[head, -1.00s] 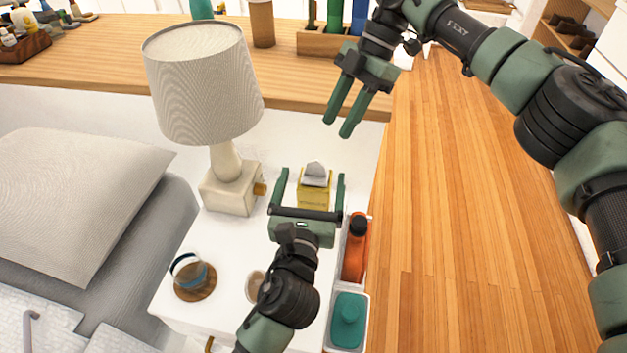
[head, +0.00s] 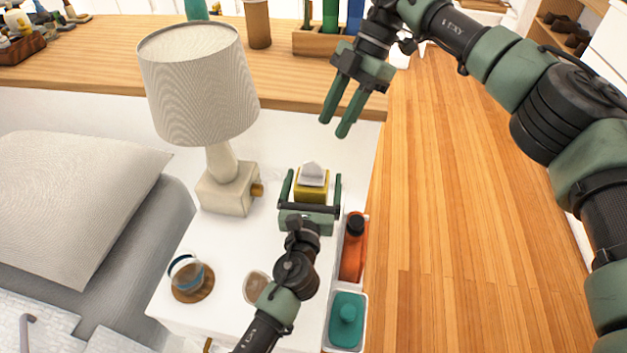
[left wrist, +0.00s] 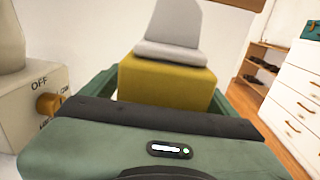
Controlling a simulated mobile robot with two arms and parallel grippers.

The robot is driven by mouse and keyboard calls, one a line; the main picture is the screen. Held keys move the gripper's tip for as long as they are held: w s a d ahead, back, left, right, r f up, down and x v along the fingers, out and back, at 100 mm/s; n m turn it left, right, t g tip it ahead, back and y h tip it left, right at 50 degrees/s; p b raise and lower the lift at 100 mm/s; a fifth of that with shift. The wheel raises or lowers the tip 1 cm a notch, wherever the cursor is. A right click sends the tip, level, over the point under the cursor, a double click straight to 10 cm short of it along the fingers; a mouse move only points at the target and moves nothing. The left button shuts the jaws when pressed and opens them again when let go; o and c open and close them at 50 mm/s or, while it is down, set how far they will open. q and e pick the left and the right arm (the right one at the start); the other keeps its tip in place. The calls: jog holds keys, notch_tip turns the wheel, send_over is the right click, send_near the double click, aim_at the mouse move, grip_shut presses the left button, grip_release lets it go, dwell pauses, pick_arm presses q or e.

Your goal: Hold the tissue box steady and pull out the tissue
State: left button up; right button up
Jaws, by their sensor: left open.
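The tissue box (head: 311,193) is yellow and stands on the white bedside table (head: 228,262). A pale grey tissue (head: 312,171) sticks up from its top. In the left wrist view the box (left wrist: 168,82) and tissue (left wrist: 172,30) are straight ahead, with the box's lower part hidden by my gripper. My left gripper (head: 310,181) is open, with one finger on each side of the box; I cannot tell whether they touch it. My right gripper (head: 334,127) is raised above and behind the box, its two fingers apart and empty.
A lamp (head: 228,190) stands left of the box. A glass on a coaster (head: 193,290) and a small cup (head: 256,287) are nearer me.

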pick_arm(q)
jog(key=shift+w, duration=0.15)
jog(key=c, duration=1.6)
pick_arm(e)
jog(key=shift+f, duration=0.1)
jog(key=shift+c, duration=0.5)
